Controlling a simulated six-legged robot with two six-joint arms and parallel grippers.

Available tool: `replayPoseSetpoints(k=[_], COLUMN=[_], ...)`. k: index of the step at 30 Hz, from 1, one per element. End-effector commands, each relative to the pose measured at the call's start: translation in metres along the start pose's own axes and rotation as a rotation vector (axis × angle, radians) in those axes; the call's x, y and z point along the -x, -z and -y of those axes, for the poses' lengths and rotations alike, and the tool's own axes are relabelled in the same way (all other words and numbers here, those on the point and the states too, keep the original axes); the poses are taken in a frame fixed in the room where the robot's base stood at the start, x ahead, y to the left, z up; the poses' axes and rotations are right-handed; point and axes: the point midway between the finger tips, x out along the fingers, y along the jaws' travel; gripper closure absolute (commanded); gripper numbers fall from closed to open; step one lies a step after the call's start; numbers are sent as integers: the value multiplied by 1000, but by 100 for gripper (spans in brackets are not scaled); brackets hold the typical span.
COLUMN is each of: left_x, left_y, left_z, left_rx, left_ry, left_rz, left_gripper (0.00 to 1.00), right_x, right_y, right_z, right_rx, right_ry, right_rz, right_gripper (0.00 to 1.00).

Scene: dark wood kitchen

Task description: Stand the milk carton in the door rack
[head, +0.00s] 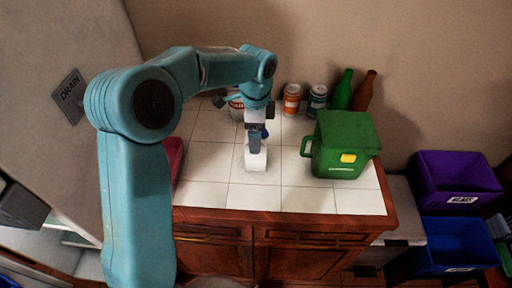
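A white, box-like object (255,160), likely the milk carton, stands on the white tiled counter near its middle. My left arm comes in from the left and arches over the counter. My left gripper (256,140) points down at the top of the white object, at or just above it. Its fingers are small and dark here, and I cannot tell whether they are closed on it. My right gripper is not in view. I cannot make out a door rack for certain; a pale shelf-like edge (75,238) shows at the lower left, partly hidden by my arm.
A green box-shaped container (342,135) with a handle stands right of the white object. Cans (292,100) and bottles (343,90) line the back wall. A red object (174,157) is partly behind my arm. Purple (455,178) and blue (455,240) bins stand right of the counter.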

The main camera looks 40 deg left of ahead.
Motion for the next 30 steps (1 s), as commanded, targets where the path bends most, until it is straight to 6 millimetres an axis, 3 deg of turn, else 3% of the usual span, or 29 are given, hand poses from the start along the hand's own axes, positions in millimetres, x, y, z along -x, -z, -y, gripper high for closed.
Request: replayPoseSetpoints(k=[7, 15, 16, 25, 30], left_x=[-2, -2, -2, 0, 13], left_y=[0, 0, 0, 0, 0], left_z=[0, 0, 0, 0, 1], left_rx=[0, 0, 0, 0, 0], left_ry=[0, 0, 0, 0, 3], left_rz=[0, 1, 1, 1, 0], left_gripper=[7, 95, 100, 100, 100], right_x=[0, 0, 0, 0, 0], right_y=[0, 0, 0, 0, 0], right_z=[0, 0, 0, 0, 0], right_rx=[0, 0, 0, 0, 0], right_ry=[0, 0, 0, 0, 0], right_rz=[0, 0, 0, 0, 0], right_gripper=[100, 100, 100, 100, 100])
